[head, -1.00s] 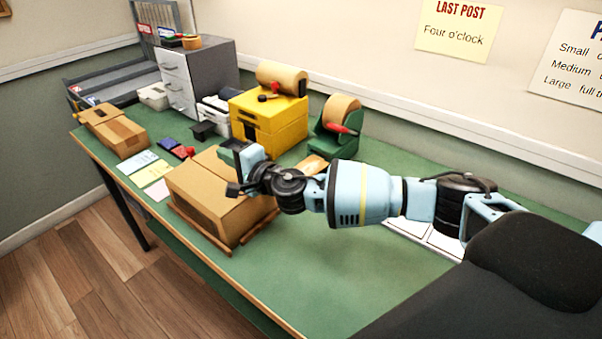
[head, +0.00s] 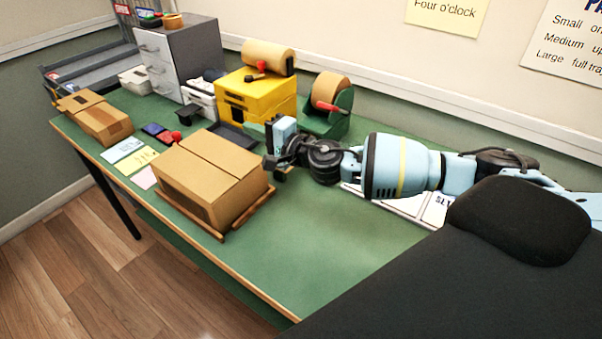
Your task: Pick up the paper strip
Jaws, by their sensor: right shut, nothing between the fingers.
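I cannot make out a loose paper strip for certain. A yellow machine (head: 262,98) at the back of the table carries a brown paper roll (head: 268,56). A green dispenser (head: 330,118) with a tan roll (head: 332,88) stands to its right. My right gripper (head: 271,160) is shut and empty, just past the right edge of the large cardboard box (head: 205,175) and in front of the two dispensers. It hides part of the table there. My left gripper is out of view.
The large box sits on wooden runners. A smaller carton (head: 95,117), coloured paper slips (head: 124,150) and a grey drawer unit (head: 178,60) stand left. A dark tray (head: 236,136) lies behind the box. The front right green tabletop (head: 300,245) is clear.

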